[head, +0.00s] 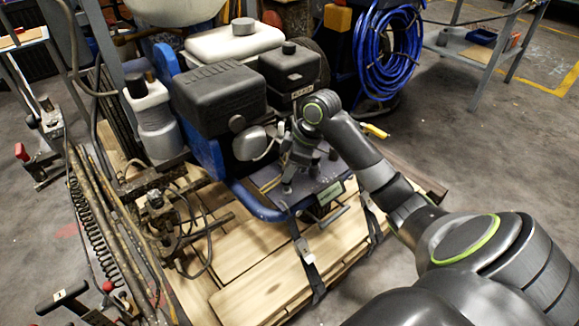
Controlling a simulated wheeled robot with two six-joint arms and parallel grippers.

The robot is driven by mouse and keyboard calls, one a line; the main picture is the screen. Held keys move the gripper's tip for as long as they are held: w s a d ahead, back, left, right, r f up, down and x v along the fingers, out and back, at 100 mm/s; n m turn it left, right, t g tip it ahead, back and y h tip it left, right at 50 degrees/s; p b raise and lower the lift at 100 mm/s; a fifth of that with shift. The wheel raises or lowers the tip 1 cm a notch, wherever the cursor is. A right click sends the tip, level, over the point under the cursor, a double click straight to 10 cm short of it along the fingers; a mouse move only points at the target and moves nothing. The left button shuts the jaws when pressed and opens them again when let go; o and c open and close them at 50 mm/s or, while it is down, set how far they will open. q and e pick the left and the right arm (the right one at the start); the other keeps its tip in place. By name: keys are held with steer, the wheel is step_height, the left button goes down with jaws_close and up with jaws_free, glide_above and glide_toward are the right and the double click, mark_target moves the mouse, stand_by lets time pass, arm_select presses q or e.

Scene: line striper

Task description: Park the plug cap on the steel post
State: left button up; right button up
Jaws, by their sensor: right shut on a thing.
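My right gripper (289,176) reaches in from the right and points down over the blue deck beside the engine (218,97). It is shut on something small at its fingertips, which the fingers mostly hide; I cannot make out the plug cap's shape. A thin light lead (267,154) curves from the silver engine part (250,143) toward the gripper. I cannot clearly pick out the steel post; small dark upright parts stand on the deck around the fingertips. My left gripper is not in view.
The machine's blue frame (262,212) stands on a wooden pallet (262,275) with black straps (304,255). A white tank (233,42) and coiled blue hose (388,55) are behind. Rods and a spring (92,235) lie along the left. Open floor (480,150) is at right.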

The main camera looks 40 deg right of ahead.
steer(key=shift+f, duration=0.35)
steer(key=shift+p, duration=0.7)
stand_by(0.7)
steer(key=shift+f, duration=0.85)
steer(key=o, duration=1.3)
